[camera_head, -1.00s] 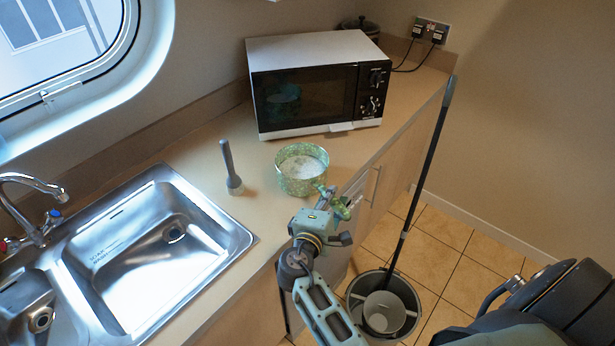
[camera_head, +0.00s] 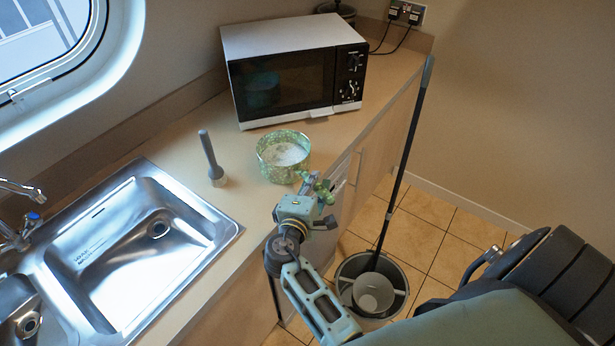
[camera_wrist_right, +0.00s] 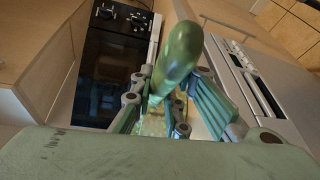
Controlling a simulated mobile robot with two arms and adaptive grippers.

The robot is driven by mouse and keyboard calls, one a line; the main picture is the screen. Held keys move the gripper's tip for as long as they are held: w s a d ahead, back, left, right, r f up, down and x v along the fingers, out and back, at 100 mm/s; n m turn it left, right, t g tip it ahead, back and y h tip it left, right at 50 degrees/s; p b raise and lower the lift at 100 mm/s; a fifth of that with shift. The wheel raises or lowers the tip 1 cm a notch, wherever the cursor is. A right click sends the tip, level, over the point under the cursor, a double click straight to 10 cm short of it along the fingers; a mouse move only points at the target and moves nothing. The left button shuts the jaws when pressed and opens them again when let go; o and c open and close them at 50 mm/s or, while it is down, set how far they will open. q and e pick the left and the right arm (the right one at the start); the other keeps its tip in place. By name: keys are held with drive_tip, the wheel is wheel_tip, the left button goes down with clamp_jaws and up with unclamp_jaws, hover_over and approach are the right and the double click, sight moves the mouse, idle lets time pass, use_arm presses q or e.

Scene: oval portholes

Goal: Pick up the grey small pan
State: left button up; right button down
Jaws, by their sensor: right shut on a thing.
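The only pan-like thing I see is a small round pan (camera_head: 268,165), speckled green rather than grey, with a pale inside. It is at the counter's front edge, before the microwave; I cannot tell whether it touches the counter. Its glossy green handle (camera_wrist_right: 178,58) points toward me in the right wrist view. My right gripper (camera_head: 312,184) is at the handle on the pan's near right side, shut on it. In the wrist view the fingers (camera_wrist_right: 160,105) lie on both sides of the handle, which hides most of the pan. My left gripper is out of view.
A microwave (camera_head: 290,85) stands behind the pan. A grey-handled tool (camera_head: 209,150) stands upright left of it, and a steel sink (camera_head: 120,245) is farther left. A bucket (camera_head: 350,270) with a long pole (camera_head: 405,160) stands on the tiled floor at right.

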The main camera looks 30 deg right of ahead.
drive_tip(key=shift+r, duration=0.25)
